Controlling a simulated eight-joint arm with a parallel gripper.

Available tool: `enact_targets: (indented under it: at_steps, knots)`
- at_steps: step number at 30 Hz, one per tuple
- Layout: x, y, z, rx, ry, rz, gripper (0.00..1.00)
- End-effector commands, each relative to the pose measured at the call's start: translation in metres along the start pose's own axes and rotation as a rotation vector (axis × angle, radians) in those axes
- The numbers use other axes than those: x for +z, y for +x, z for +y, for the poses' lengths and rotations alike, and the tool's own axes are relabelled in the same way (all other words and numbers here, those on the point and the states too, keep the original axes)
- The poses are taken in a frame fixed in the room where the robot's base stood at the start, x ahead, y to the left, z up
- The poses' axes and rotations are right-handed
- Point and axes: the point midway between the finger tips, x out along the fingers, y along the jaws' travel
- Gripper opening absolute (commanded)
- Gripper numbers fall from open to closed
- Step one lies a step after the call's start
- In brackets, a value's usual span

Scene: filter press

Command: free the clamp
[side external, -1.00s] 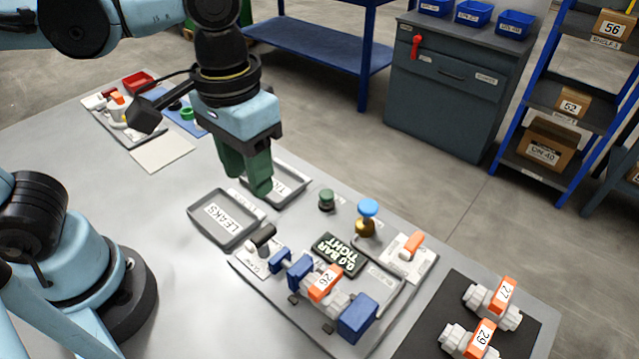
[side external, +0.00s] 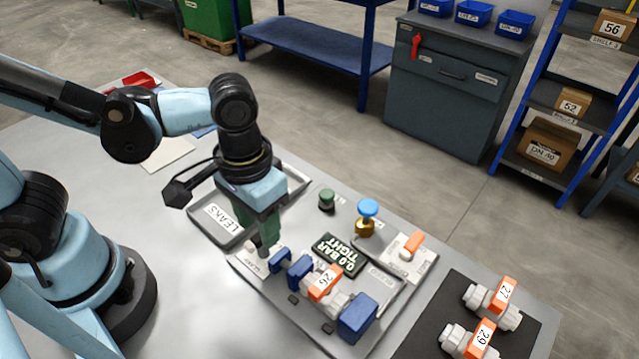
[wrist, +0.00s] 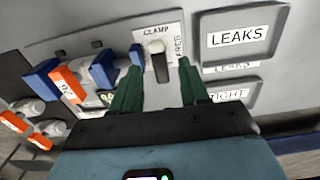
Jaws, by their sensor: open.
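The clamp lever (wrist: 158,62) is a short, dark-topped handle on a white plate marked CLAMP and FREE. In the wrist view it stands between the green fingers of my gripper (wrist: 160,68), which are open, one on each side. I cannot tell whether they touch it. In the side view my gripper (side external: 266,248) is low over the clamp plate (side external: 247,262) and hides most of the lever. Valve 26 (side external: 325,284), white with an orange handle, sits in the fixture between blue blocks (side external: 358,318). It also shows in the wrist view (wrist: 66,84).
The display (side external: 340,255) reads 0.0 BAR TIGHT. A blue-topped knob (side external: 367,208), a green button (side external: 327,198) and an orange-handled switch (side external: 413,241) stand behind the fixture. The LEAKS tray (side external: 208,231) is beside my gripper. Valves 27 (side external: 503,293) and 29 (side external: 482,337) lie on a dark mat.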

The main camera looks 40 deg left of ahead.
Motion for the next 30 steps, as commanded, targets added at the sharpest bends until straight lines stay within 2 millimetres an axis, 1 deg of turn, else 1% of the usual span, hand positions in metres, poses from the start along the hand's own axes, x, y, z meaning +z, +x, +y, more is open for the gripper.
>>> enact_targets:
  at_steps: [3,6,18,27,30]
  knots:
    - [0.0,0.009,0.0,0.0,0.0,0.0,0.45]
    - [0.0,0.013,0.0,0.0,0.0,0.0,0.45]
    - [0.0,0.017,0.0,0.0,0.0,0.0,0.45]
    - [0.0,0.017,0.0,0.0,0.0,0.0,0.0]
    - [0.0,0.017,0.0,0.0,0.0,0.0,0.0]
